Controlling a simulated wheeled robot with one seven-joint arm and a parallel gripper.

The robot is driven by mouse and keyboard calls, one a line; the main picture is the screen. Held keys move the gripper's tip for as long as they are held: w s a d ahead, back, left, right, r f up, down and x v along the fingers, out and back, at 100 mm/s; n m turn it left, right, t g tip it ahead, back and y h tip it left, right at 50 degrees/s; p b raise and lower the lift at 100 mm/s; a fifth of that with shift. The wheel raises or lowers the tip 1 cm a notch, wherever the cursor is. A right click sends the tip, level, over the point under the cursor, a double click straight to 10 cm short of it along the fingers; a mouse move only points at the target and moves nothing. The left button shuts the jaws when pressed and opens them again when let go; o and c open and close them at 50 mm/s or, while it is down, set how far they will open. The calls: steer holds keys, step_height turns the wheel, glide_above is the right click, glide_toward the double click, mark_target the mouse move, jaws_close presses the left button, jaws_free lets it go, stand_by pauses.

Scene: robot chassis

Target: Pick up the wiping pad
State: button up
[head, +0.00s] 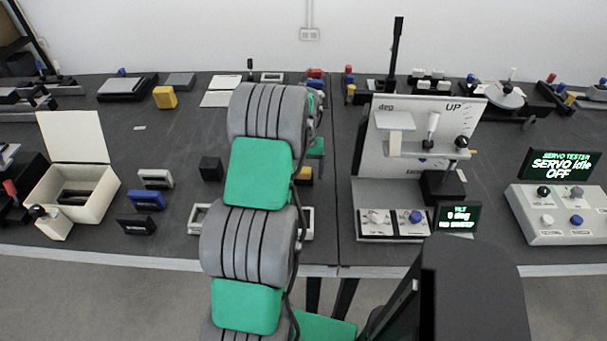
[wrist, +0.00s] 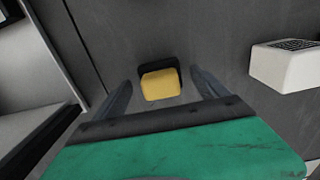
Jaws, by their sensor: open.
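The likely wiping pad, a small yellow block with a dark backing (wrist: 161,85), lies on the dark bench top in the wrist view. My gripper (wrist: 160,79) is open, with one finger on each side of the block and visible gaps to both. Whether the fingertips are level with the block or still above it, I cannot tell. In the head view a bit of yellow (head: 304,174) shows beside my arm, probably the same block, mostly hidden.
A white box with a dark grille (wrist: 287,66) stands to the right in the wrist view. A pale raised fixture (wrist: 45,100) lies left. In the head view, another yellow block (head: 165,97), an open cream box (head: 98,205) and a tilt stand (head: 405,190) are on the bench.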

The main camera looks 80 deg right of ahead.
steer(key=shift+f, duration=0.7)
steer(key=c, duration=1.4)
steer(key=shift+r, duration=0.15)
steer(key=shift+c, duration=0.2)
steer(key=shift+d+r, duration=0.1)
steer(key=shift+r, duration=0.25)
steer(key=r, duration=0.1)
steer(key=r+b, duration=0.1)
steer(key=r, duration=0.1)
steer(key=shift+w+a, duration=0.15)
steer(key=shift+a, duration=0.2)
steer(key=w+a+r+b, duration=0.1)
steer(key=a+r+b, duration=0.1)
steer(key=a+r, duration=0.7)
steer(key=a, duration=0.4)
steer(key=shift+w+a+b, duration=0.2)
steer(key=shift+w+b, duration=0.15)
steer(key=shift+w, duration=0.05)
